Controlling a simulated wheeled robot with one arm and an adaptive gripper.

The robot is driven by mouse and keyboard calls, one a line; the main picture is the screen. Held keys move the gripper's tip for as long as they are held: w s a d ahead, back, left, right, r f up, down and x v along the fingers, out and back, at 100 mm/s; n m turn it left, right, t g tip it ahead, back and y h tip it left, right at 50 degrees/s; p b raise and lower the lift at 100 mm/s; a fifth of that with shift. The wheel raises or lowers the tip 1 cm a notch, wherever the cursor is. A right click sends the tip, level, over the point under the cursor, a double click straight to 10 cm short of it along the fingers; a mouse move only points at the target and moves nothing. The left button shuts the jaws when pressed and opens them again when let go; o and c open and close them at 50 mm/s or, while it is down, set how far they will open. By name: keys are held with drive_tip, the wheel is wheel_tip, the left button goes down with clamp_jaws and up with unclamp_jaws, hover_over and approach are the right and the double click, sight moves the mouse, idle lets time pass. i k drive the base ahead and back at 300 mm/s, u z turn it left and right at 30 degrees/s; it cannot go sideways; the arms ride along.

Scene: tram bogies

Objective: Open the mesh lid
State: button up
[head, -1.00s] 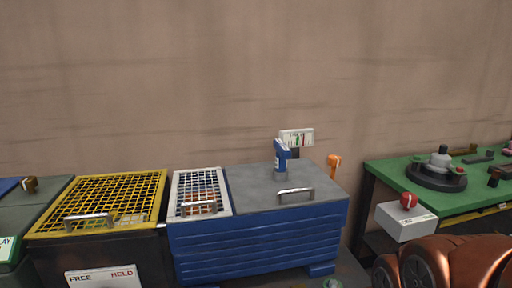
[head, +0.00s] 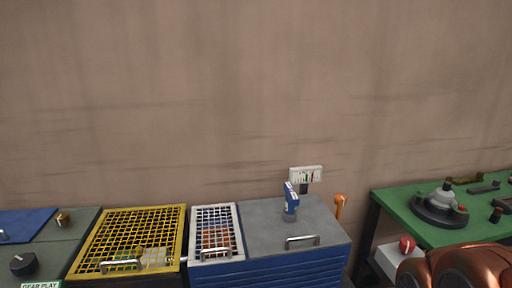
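Two mesh lids show side by side at the lower left. A yellow mesh lid (head: 131,234) lies shut, with a metal bar handle (head: 121,266) at its front edge; pale items show dimly through the grid. A smaller white-framed mesh lid (head: 215,230) lies shut on the left part of a blue chest (head: 268,272), with its own bar handle (head: 216,254). Orange-red items show beneath its mesh. My gripper is not in view.
A grey solid lid (head: 265,230) with a handle covers the chest's right part; a blue device (head: 290,203) stands on it. A green table (head: 393,205) with parts is at right, with a red knob (head: 407,245) below. A control panel (head: 72,247) is at far left.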

sight(71, 276)
drive_tip(key=u, duration=1.4)
drive_tip(key=k, duration=0.65)
drive_tip(key=u, duration=0.1)
drive_tip(key=i, duration=1.15)
drive_tip(key=u, duration=0.9)
